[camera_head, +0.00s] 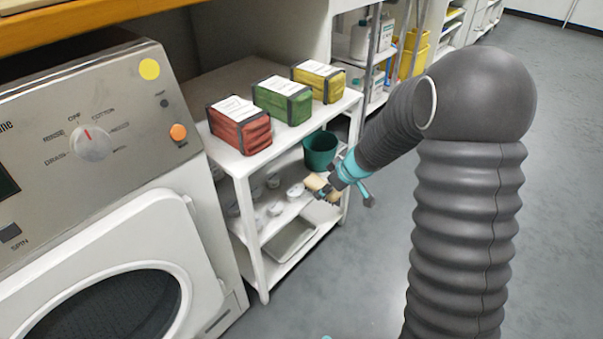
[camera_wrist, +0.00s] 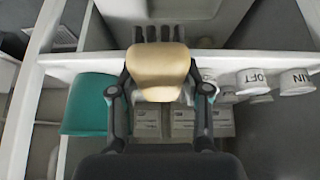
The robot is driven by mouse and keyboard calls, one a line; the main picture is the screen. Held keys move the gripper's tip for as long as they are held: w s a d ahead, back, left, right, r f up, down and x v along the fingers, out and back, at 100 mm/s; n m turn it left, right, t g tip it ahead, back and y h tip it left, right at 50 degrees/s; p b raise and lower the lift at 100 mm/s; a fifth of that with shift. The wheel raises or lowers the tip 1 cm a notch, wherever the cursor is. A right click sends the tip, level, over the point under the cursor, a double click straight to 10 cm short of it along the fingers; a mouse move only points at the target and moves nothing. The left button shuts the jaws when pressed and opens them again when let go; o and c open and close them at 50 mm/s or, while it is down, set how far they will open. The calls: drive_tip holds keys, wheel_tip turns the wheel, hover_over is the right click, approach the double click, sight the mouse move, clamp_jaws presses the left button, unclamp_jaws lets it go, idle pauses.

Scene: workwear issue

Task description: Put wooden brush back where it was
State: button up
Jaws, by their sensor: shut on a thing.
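The wooden brush (camera_wrist: 158,70) is pale wood with dark bristles, which point to the top of the wrist view. My gripper (camera_wrist: 160,88) is shut on it, one finger at each side. In the head view the brush (camera_head: 318,186) and my gripper (camera_head: 335,183) are at the front of the white shelf unit (camera_head: 241,206), near its middle shelf. The gripper hides part of the brush there. I cannot tell whether the brush touches the shelf.
A green pot (camera_head: 320,150) stands on the middle shelf close behind my gripper, with small white labelled cups (camera_wrist: 250,82) beside it. Red (camera_head: 240,126), green (camera_head: 283,100) and yellow (camera_head: 318,82) packs sit on top. A washing machine (camera_head: 100,180) stands left; open floor lies right.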

drive_tip(key=p, duration=0.3)
approach(297, 180)
drive_tip(key=x, duration=0.5)
drive_tip(key=shift+w+a, duration=0.35)
drive_tip(key=shift+d+f+b, duration=0.15)
drive_tip(key=shift+f+b, duration=0.2)
drive_tip(key=shift+f, duration=0.05)
drive_tip(key=shift+f, duration=0.15)
drive_tip(key=o, duration=0.8)
drive_tip(key=shift+o, duration=0.2)
